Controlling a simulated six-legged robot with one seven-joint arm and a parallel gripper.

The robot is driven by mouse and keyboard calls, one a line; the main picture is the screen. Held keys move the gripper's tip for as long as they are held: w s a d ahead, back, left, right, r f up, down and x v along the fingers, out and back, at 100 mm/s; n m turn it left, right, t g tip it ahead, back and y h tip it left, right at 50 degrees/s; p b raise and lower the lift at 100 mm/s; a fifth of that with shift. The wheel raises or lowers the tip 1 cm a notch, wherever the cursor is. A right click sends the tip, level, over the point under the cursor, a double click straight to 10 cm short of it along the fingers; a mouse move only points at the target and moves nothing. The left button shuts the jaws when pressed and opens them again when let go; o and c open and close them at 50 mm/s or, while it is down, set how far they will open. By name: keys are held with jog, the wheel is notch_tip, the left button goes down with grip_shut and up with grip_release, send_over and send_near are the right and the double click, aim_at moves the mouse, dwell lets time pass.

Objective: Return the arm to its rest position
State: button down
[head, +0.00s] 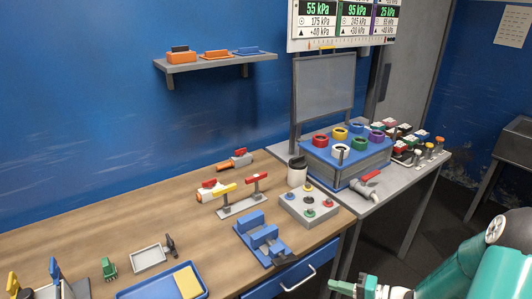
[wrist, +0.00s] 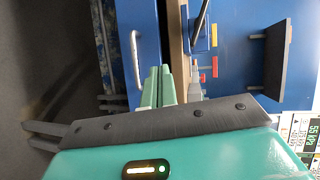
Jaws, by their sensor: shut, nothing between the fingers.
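My arm shows as teal links at the lower right of the head view.
The wooden workbench (head: 120,225) holds valves, a button box (head: 310,205) and a blue tray (head: 160,285). A drawer handle (head: 298,280) sticks out at its front. A grey table with a blue box (head: 345,165) stands beyond.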

jog(key=s+a+r+n+g+h, duration=0.3)
jog(key=s+r+g, duration=0.1)
jog(key=r, duration=0.2)
jog(key=s+a+r+n+g+h, duration=0.2)
jog(key=s+a+r+g, duration=0.15)
jog(key=r, duration=0.25)
jog(key=s+r+t+h, duration=0.2)
jog(key=s+r+h, duration=0.2)
jog(key=r, duration=0.3)
jog(key=s+d+r+t+h, duration=0.1)
jog(key=s+r+t+h, duration=0.2)
jog(key=r, duration=0.4)
jog(key=s+h, duration=0.1)
jog(key=s, duration=0.1)
jog(key=shift+s+d+n+h, duration=0.25)
jog(key=shift+s+n+h, duration=0.05)
jog(key=shift+s, duration=0.1)
jog(key=shift+r+t, duration=0.1)
jog(key=shift+t, duration=0.15)
